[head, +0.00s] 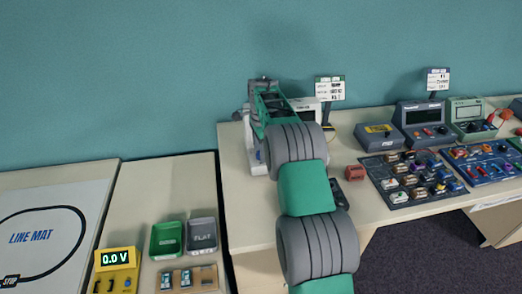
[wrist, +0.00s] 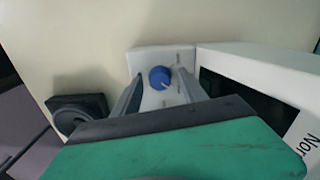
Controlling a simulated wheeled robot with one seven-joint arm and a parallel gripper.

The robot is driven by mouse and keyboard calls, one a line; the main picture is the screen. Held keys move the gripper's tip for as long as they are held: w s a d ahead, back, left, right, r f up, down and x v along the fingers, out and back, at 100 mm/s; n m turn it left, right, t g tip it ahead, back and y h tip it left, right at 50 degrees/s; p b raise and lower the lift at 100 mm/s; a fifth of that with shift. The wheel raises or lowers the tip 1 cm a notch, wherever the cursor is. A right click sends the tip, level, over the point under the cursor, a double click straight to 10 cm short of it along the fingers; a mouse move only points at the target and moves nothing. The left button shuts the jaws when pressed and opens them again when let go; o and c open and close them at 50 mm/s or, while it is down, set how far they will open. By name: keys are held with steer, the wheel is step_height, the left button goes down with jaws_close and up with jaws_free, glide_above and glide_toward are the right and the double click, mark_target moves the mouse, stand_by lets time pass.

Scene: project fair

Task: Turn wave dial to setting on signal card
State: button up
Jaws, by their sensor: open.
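A blue dial (wrist: 159,77) with a pointer mark sits on a white device panel (wrist: 150,58) in the wrist view. Small markings ring the dial, too small to read. My gripper (wrist: 158,85) is open, with one finger on each side of the dial; I cannot tell whether either touches it. In the head view my gripper (head: 258,150) is at the white device (head: 303,108) at the table's left, mostly hidden by my arm. A signal card (head: 330,88) stands on a post behind the device; its text is too small to read.
A dark speaker-like box (wrist: 77,112) stands left of the dial. A dark screen (wrist: 225,95) is to its right. A red block (head: 355,172), a component mat (head: 408,182) and instruments (head: 420,120) lie further right. A yellow meter (head: 118,268) reads 0.0 V.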

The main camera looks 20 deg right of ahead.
step_height(320, 180, up, 8)
steer(key=shift+f+b, duration=0.15)
steer(key=shift+b, duration=0.45)
steer(key=shift+s+a+r, duration=0.1)
steer(key=shift+a+r, duration=0.05)
steer(key=shift+r, duration=0.25)
steer(key=s+a+r+n+t, duration=0.1)
steer(key=s+a+r+n, duration=0.35)
steer(key=s, duration=0.25)
steer(key=s+a+r+n+t, duration=0.1)
steer(key=s+a+r+n, duration=0.35)
steer(key=s, duration=0.35)
steer(key=s+a+f+n, duration=0.1)
steer(key=s+f+n, duration=0.1)
steer(key=s, duration=0.3)
steer(key=s+a+f+n+t, duration=0.1)
steer(key=s+a+f+n, duration=0.1)
steer(key=s, duration=0.4)
steer(key=s+a+f+n+t, duration=0.1)
steer(key=s+f+n, duration=0.2)
steer(key=s+n, duration=0.2)
steer(key=shift+s+a+f+n, duration=0.15)
steer(key=shift+a+f+n, duration=0.1)
steer(key=shift+f+n, duration=0.1)
